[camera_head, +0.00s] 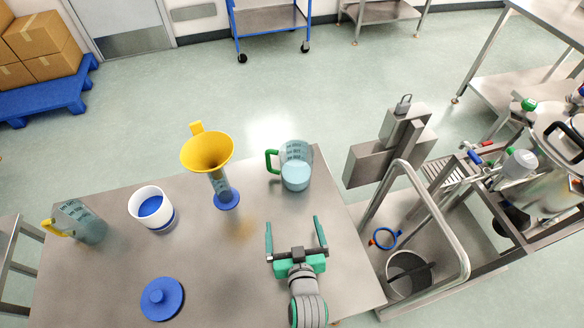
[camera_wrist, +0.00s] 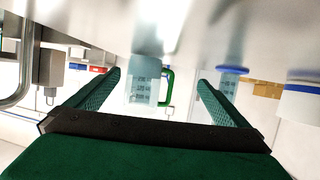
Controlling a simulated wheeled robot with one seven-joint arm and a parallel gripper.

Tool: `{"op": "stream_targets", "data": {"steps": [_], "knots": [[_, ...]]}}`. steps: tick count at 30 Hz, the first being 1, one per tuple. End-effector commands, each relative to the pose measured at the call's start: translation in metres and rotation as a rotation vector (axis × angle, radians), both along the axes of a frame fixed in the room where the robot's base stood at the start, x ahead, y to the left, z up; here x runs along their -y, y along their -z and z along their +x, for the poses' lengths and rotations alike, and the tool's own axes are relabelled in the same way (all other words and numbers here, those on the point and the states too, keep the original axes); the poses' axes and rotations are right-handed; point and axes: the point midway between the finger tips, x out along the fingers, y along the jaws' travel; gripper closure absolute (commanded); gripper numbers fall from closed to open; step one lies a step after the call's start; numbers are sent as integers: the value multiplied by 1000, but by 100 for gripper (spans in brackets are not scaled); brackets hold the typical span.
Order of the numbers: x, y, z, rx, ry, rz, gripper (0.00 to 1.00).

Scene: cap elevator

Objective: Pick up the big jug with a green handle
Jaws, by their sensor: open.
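The big jug (camera_head: 296,168) is clear, with a pale liquid in it, and stands upright near the far right edge of the table. Its green handle (camera_head: 271,161) points left in the head view. My gripper (camera_head: 294,234) is open and empty, nearer than the jug and apart from it, with its fingers pointing toward it. In the wrist view, which looks upside down, the jug (camera_wrist: 143,84) and its green handle (camera_wrist: 168,87) show between the two spread fingers of my gripper (camera_wrist: 160,85).
A yellow funnel (camera_head: 207,150) sits on a cylinder with a blue base (camera_head: 227,200), left of the jug. A white tub (camera_head: 152,208), a jug with a yellow handle (camera_head: 80,223) and a blue lid (camera_head: 162,298) are further left.

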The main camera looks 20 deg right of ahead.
Motion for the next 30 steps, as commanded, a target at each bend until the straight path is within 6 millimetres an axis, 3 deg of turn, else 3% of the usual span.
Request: {"op": "stream_targets", "data": {"steps": [1, 6, 10, 15, 30], "knots": [[8, -7, 16, 4, 4, 1, 0], [33, -25, 59, -11, 3, 14, 0], [47, -38, 82, -20, -4, 20, 0], [57, -49, 97, -29, -12, 24, 0], [64, -30, 149, -31, -16, 26, 0]]}}
